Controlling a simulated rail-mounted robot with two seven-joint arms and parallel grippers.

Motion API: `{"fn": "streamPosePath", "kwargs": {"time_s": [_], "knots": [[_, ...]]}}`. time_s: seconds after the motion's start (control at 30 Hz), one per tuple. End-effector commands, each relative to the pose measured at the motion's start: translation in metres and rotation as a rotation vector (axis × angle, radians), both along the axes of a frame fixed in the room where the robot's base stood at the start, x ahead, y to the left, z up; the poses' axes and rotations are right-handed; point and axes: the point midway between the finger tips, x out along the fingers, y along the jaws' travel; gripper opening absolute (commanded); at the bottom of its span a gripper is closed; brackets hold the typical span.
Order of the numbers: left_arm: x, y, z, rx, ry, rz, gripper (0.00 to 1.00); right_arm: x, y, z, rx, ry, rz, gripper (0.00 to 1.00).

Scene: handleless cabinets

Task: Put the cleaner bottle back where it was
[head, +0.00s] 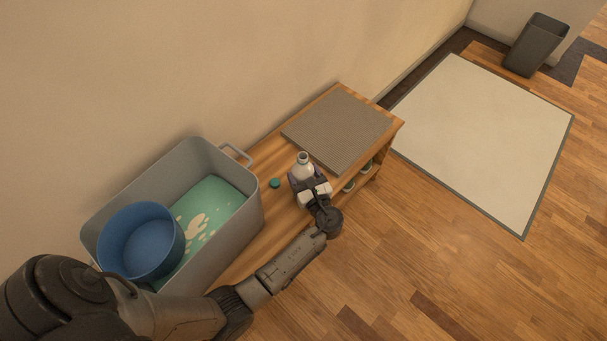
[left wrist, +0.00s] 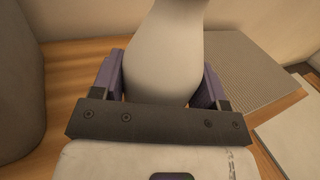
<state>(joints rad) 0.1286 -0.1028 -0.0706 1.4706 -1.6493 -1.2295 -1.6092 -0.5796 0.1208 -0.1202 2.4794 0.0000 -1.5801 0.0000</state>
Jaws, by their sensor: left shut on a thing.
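The cleaner bottle (head: 303,168) is white and has no cap on its open top. It stands upright at the wooden bench, just left of the grey ribbed mat. My left gripper (head: 304,180) is shut on the bottle, with one finger on each side of it. In the left wrist view the white bottle (left wrist: 165,55) sits between the two purple finger pads; its top is out of the picture. Whether its base touches the bench is hidden by my gripper. A small green cap (head: 275,183) lies on the bench left of the bottle. My right gripper is not in view.
The wooden bench (head: 262,160) stands along the wall. A grey tub (head: 250,222) with a blue bucket (head: 139,243) and green liquid is on its left part. The ribbed mat (head: 338,128) covers the right part. Items show on a lower shelf. A pale rug (head: 485,140) and dark bin (head: 535,45) are beyond.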

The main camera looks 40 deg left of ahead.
Motion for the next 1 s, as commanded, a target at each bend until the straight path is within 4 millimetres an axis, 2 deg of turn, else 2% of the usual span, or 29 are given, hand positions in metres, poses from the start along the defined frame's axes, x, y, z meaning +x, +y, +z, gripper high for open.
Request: {"fn": "streamPosePath", "kwargs": {"time_s": [0.17, 0.2, 0.43, 0.77, 1.0], "knots": [[0.000, 0.000, -0.004, 0.000, 0.000, 0.000, 0.40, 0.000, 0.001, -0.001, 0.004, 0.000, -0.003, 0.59], [0.000, 0.000, -0.004, 0.000, 0.000, 0.000, 0.70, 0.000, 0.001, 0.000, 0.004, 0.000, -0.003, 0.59], [0.000, 0.000, -0.004, 0.000, 0.000, 0.000, 0.92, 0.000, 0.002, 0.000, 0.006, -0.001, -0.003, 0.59], [-0.001, -0.001, 0.002, -0.001, -0.001, 0.000, 0.93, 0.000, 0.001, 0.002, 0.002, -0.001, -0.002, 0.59], [-0.014, -0.033, 0.003, -0.002, 0.003, -0.002, 0.93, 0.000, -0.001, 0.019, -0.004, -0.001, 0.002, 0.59]]}}
